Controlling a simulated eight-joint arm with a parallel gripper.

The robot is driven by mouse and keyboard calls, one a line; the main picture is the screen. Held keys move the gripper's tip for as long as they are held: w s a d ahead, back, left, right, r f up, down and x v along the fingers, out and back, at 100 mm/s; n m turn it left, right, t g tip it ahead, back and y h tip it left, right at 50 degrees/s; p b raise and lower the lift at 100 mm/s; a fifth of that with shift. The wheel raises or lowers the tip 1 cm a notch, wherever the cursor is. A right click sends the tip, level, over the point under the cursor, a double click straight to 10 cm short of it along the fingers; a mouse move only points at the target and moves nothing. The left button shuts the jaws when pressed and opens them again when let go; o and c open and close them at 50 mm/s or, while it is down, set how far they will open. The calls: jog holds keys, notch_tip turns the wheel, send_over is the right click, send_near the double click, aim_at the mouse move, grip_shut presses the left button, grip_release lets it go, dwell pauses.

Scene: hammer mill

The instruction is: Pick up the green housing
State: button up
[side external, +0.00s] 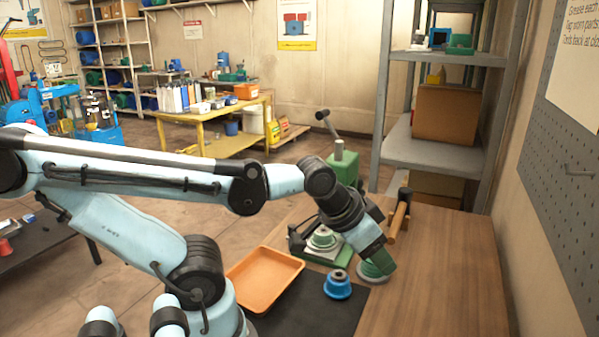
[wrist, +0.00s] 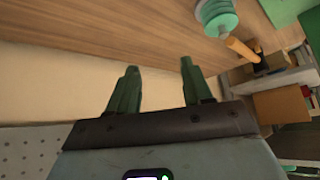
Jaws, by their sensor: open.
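The green housing (side external: 367,273), a round stepped part with a paler rim, stands on the wooden table at the right edge of the dark mat. It is partly hidden by my gripper (side external: 382,262) in the side view. In the wrist view a green stepped round part, apparently this housing (wrist: 215,17), shows at the top, beyond and right of the fingertips. My gripper's green fingers (wrist: 157,66) are apart, with nothing between them. The side view does not show clearly whether a finger touches the housing.
A blue round part (side external: 338,286) stands on the dark mat (side external: 305,308), beside an empty orange tray (side external: 265,277). A wooden-handled hammer (side external: 399,216) lies behind. The table's right side is clear.

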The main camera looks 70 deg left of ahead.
dwell(0.4)
jog(key=o, duration=0.6)
jog(key=shift+c, duration=0.2)
jog(key=m+g+y, duration=1.2)
jog(key=m, duration=0.1)
send_near(325, 231)
jog(key=shift+s+a+f, duration=0.2)
jog(key=shift+a+f, duration=0.25)
jog(key=shift+a, duration=0.15)
jog(key=shift+s+a+f+g+y, duration=0.1)
jog(key=shift+g+y, duration=0.2)
jog(key=shift+x, duration=3.6)
